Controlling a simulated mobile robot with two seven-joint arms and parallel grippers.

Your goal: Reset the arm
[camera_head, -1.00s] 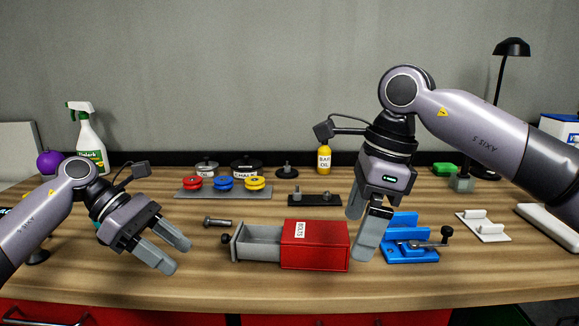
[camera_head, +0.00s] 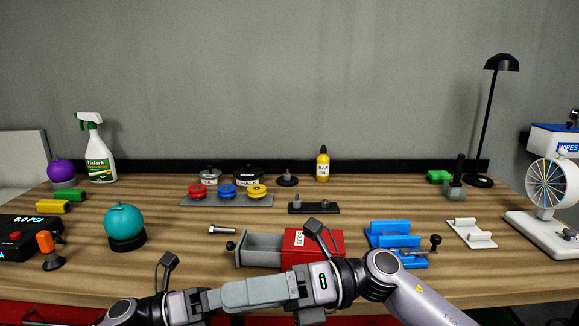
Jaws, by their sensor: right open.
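My right arm lies low along the table's front edge, coming in from the right. Its gripper (camera_head: 235,294) points left and is open, with its fingers seen nearly edge-on and nothing visible between them. My left gripper (camera_head: 190,304) is at the bottom, pointing right from the lower left. Its fingers meet or overlap the right gripper's fingers in the picture, so its opening is unclear and I cannot tell whether they touch. Both grippers are in front of the red bolts box (camera_head: 318,240), whose grey drawer (camera_head: 262,248) is pulled out to the left.
A bolt (camera_head: 222,230) lies left of the drawer. A teal ball (camera_head: 124,225) on a black base stands at left, a blue fixture (camera_head: 395,240) right of the box. Coloured spools, a spray bottle (camera_head: 97,150), oil bottle (camera_head: 322,165) and white fan (camera_head: 552,190) stand farther around.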

